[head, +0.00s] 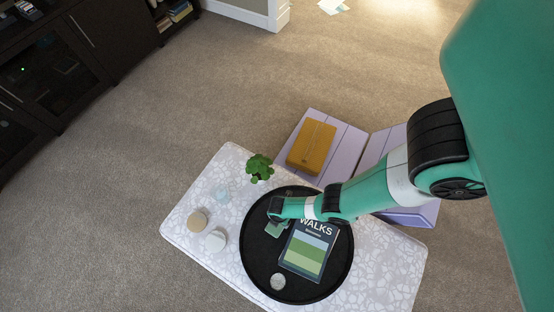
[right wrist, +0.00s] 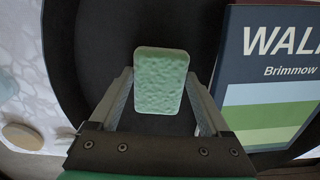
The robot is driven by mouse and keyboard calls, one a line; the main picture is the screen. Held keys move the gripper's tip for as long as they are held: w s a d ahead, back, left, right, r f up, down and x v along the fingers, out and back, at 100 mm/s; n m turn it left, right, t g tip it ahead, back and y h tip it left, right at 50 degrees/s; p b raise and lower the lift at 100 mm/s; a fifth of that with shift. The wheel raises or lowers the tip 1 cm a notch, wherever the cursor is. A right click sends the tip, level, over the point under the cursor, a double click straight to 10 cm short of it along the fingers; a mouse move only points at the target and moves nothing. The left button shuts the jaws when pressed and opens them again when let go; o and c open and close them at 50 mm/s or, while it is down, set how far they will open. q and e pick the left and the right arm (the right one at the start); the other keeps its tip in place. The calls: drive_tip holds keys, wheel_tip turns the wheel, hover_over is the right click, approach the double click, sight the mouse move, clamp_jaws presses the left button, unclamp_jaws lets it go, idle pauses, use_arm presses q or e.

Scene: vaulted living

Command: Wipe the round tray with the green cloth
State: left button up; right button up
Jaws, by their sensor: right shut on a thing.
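The round black tray (head: 258,256) lies on a pale patterned tabletop, and its dark surface and rim fill much of the right wrist view (right wrist: 95,50). The green cloth (right wrist: 159,80) is a small, thick, textured rectangle between the fingers of my right gripper (right wrist: 160,92). In the head view the cloth (head: 275,230) is over the left part of the tray, partly hidden by my right gripper (head: 277,219). My right gripper is shut on the cloth. I cannot tell whether the cloth touches the tray. My left gripper is not in view.
A book titled WALKS (head: 303,259) lies on the tray, right of the cloth. A silvery disc (head: 278,282) is near the tray's front edge. A green plant (head: 258,168), a tan round piece (head: 197,221) and a white one (head: 215,241) stand left of the tray.

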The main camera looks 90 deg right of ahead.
wheel_tip(320, 180, up, 4)
drive_tip(key=p, duration=0.3)
drive_tip(key=shift+a+r, duration=0.15)
drive_tip(key=shift+r, duration=0.1)
drive_tip(key=shift+r+p, duration=0.75)
drive_tip(key=shift+p, duration=0.15)
drive_tip(key=shift+r+p, duration=1.05)
drive_tip(key=shift+r, duration=0.05)
